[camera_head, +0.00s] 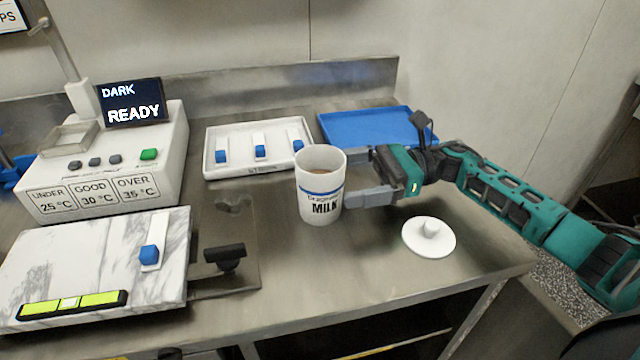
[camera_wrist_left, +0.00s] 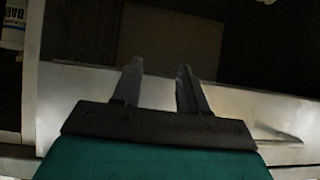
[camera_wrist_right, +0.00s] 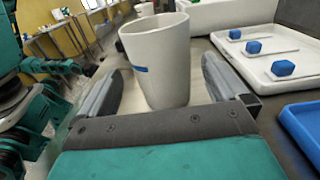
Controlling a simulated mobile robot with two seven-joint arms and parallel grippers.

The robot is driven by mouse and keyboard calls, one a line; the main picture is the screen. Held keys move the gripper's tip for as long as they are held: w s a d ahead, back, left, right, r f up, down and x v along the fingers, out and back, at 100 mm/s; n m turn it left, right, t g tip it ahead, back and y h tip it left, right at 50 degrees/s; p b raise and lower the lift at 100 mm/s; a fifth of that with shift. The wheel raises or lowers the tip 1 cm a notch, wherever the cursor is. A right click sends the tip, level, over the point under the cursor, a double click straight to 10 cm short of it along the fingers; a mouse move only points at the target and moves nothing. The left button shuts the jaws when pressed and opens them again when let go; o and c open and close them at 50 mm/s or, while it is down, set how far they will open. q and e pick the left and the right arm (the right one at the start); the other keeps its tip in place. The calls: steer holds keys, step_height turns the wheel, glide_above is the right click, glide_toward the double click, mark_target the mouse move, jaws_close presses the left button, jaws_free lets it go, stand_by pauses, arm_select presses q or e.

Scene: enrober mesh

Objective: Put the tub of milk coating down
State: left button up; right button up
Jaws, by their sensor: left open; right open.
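The tub of milk coating (camera_head: 320,190) is a white open-topped cup marked MILK with a blue band and brown contents. In the right wrist view the tub (camera_wrist_right: 160,65) rises between the two spread fingers (camera_wrist_right: 165,90), with gaps on both sides. My left gripper (camera_wrist_left: 158,75) is open and empty in the left wrist view, beside a pale metal edge; it does not show in the head view.
A white round lid (camera_head: 429,240) lies right of the tub. A machine (camera_head: 165,165) reading DARK READY and a marble slab (camera_head: 60,260) stand left.

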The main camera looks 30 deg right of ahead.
mark_target(299, 183)
steer(key=shift+p+x, duration=0.55)
steer(key=shift+x, duration=2.25)
steer(key=shift+c, duration=0.3)
steer(key=c, duration=1.3)
steer(key=shift+o, duration=0.2)
steer(key=shift+r, duration=0.15)
step_height(299, 183, up, 20)
